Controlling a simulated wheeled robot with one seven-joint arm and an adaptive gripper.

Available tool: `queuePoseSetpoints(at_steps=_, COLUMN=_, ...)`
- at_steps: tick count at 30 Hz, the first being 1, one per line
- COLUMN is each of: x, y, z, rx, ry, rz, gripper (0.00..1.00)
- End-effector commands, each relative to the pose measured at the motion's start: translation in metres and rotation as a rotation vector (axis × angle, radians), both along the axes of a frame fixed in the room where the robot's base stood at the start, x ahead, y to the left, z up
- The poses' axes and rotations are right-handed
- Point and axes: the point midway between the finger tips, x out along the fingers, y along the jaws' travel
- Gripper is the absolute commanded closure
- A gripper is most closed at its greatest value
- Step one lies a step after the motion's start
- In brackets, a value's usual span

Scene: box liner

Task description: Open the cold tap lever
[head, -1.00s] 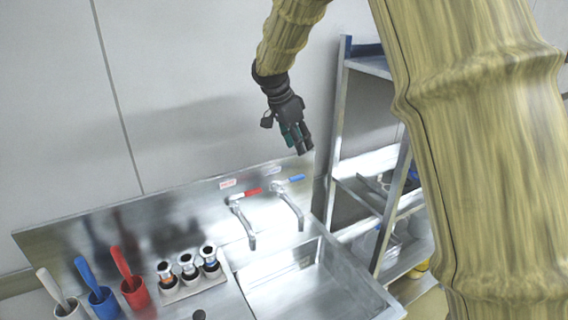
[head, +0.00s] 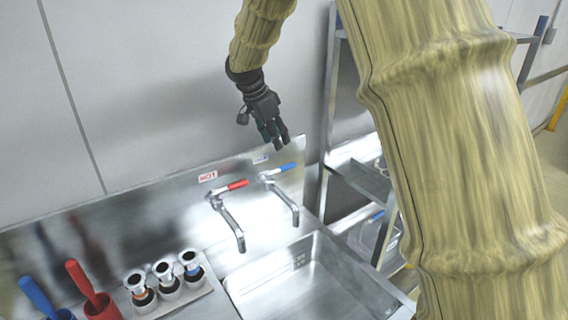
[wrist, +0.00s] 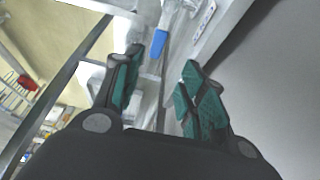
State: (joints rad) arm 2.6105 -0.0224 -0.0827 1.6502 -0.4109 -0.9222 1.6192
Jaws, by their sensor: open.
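The cold tap has a blue lever (head: 285,168) above a metal spout (head: 286,200) on the sink's back panel, at the right of the red-levered tap. The lever's blue end also shows in the wrist view (wrist: 159,39), seen between and beyond my fingertips. My gripper (head: 276,143) is open and empty, pointing down just above and slightly left of the blue lever in the head view. Its green-padded fingers are spread in the wrist view (wrist: 163,75). I see no contact with the lever.
The hot tap's red lever (head: 238,185) is close by on the left. The sink basin (head: 318,275) is below. A metal shelf rack (head: 360,180) stands at the right. Several fittings in a holder (head: 178,300) and a red cup (head: 102,308) are at the lower left.

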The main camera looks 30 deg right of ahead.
Motion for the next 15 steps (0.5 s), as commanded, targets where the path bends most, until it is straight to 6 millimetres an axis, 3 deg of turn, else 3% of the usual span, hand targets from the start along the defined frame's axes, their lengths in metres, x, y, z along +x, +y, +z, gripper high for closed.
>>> queuePoseSetpoints(at_steps=15, x=0.008, y=-0.027, z=-0.071, rx=0.002, ry=0.006, rz=0.002, gripper=0.59)
